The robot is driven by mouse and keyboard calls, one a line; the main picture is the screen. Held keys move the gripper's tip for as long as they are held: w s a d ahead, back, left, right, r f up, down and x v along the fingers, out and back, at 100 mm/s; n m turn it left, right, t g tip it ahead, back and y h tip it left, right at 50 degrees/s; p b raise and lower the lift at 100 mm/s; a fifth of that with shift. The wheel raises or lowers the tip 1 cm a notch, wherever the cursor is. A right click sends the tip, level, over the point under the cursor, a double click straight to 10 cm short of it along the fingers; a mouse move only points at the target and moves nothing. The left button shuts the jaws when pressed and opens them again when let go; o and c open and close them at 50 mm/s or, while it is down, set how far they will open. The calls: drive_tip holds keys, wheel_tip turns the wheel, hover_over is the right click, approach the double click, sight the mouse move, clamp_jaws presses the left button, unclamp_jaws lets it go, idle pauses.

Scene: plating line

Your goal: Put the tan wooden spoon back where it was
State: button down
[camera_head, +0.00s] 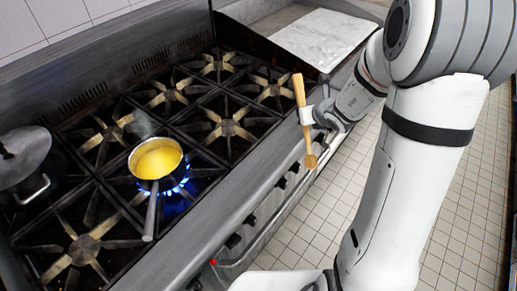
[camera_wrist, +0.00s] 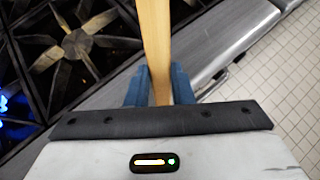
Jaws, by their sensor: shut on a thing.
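The tan wooden spoon (camera_head: 299,91) is held by my gripper (camera_head: 307,116) at the front edge of the stove. In the head view it is near upright, with one end above the jaws and a small rounded end below them. In the wrist view, the spoon's tan shaft (camera_wrist: 155,45) runs up between the two blue fingers (camera_wrist: 159,86), which are shut on it. The spoon's far end is out of the wrist view. I cannot see an empty holder or rest that is clearly the spoon's former place.
A saucepan (camera_head: 139,163) of yellow liquid stands over a lit blue flame, its handle pointing to the front. A lidded pot (camera_head: 22,170) stands at the left. A pale board (camera_head: 325,38) lies on the counter beyond the stove. The right-hand burners (camera_head: 228,127) are bare.

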drive_tip(key=shift+w, duration=0.45)
drive_tip(key=shift+r, duration=0.1)
